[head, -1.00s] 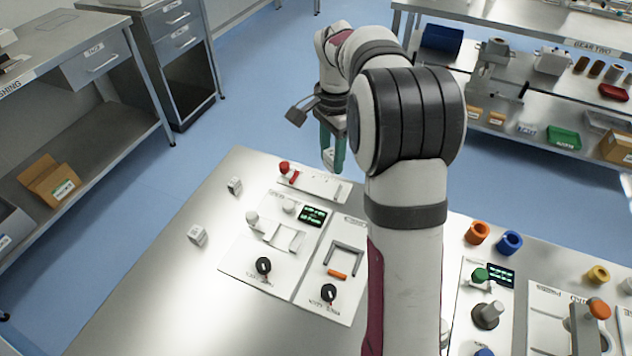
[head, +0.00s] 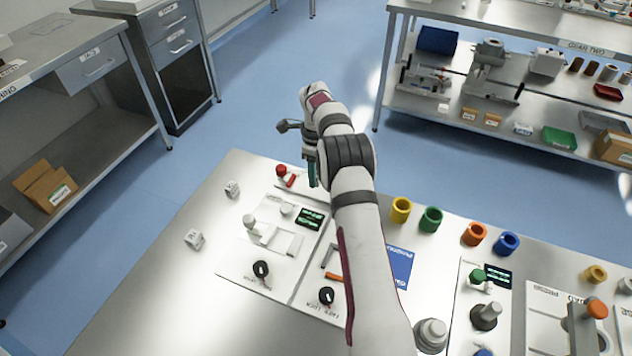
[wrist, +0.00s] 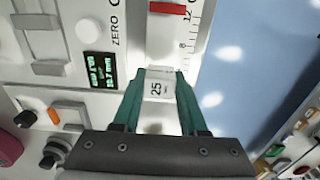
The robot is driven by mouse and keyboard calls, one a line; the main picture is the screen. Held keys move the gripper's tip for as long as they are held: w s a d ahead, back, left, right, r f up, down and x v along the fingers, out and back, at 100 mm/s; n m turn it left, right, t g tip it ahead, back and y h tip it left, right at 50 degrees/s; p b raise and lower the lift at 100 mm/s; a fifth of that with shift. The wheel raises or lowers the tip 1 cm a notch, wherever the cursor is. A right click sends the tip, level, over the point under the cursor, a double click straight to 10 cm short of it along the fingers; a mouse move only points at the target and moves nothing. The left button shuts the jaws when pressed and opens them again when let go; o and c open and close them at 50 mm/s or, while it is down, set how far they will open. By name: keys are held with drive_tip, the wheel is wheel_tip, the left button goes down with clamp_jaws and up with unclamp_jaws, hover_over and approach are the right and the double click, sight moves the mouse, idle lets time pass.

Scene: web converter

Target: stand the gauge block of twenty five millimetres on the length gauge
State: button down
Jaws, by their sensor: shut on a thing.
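My gripper (head: 312,174) is shut on a white gauge block marked 25 (wrist: 158,86), which shows between the teal fingertips in the wrist view. In the head view the held block is hidden. The gripper is over the back of the bench, beside the red-knobbed scale (head: 291,180). A panel with a green-lit display (head: 311,218), a white knob and a pale U-shaped fixture (head: 272,236) looks like the length gauge. It lies in front of the gripper in the head view. In the wrist view its display (wrist: 101,70) and the word ZERO are left of the block.
Two small white blocks (head: 232,188) (head: 194,238) stand on the bench's left part. Black knobs (head: 261,269) sit at the panels' front. Yellow (head: 401,209), green (head: 431,219), orange (head: 474,233) and blue (head: 506,243) rings stand to the right. The bench's front left is clear.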

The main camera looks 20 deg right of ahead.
wheel_tip(320, 180, down, 3)
drive_tip(key=shift+f, duration=0.2)
drive_tip(key=shift+f, duration=0.15)
drive_tip(key=shift+c, duration=2.2)
unclamp_jaws()
